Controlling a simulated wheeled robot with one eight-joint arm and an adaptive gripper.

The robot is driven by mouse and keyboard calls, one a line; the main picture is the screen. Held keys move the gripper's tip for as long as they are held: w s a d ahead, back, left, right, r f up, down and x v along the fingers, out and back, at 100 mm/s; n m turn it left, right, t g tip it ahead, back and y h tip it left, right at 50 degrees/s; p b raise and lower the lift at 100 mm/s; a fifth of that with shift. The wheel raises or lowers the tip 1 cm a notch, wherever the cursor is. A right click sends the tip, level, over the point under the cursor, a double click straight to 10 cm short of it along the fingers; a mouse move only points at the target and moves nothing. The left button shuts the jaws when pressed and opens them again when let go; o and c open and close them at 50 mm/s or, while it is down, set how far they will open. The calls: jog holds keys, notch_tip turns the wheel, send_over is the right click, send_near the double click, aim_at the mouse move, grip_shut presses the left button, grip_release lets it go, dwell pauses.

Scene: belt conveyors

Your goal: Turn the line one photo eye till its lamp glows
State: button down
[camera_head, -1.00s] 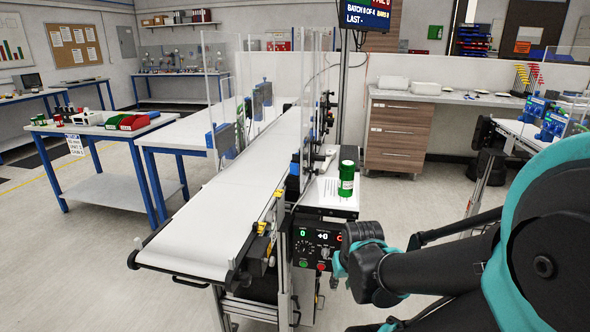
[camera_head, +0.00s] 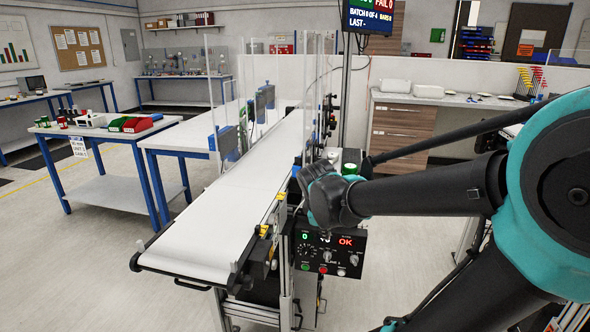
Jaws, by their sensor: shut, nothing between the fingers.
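The belt conveyor (camera_head: 215,205) runs away from me with an empty white belt. A small blue and black sensor fitting (camera_head: 296,171) sits at its right side, apparently the photo eye; my wrist covers most of what is around it. I cannot make out its lamp. My gripper (camera_head: 309,180) is at the end of my arm, just right of the belt, in front of and close to this fitting in the picture. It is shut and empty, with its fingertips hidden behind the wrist.
A control panel (camera_head: 310,253) with knobs, buttons and a red OK display is below my wrist. Clear upright guards (camera_head: 305,100) flank the belt farther back. A blue-legged table (camera_head: 180,136) stands left.

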jog(key=w+a+r+n+t+h, duration=0.15)
jog(key=w+a+r+n, duration=0.25)
jog(key=a+r+n, duration=0.45)
jog(key=w+a+r+n+t+h, duration=0.15)
jog(key=w+a+r+n, duration=0.35)
jog(key=r+n, duration=0.5)
jog(key=m, duration=0.2)
send_near(299, 172)
jog(key=shift+n+y, duration=0.25)
jog(key=shift+y, duration=0.15)
jog(key=x, duration=0.5)
jog(key=shift+s+d+f, duration=0.1)
jog(key=shift+d+f, duration=0.1)
jog(key=shift+f, duration=0.05)
jog(key=shift+w+d, duration=0.15)
jog(key=shift+w, duration=0.15)
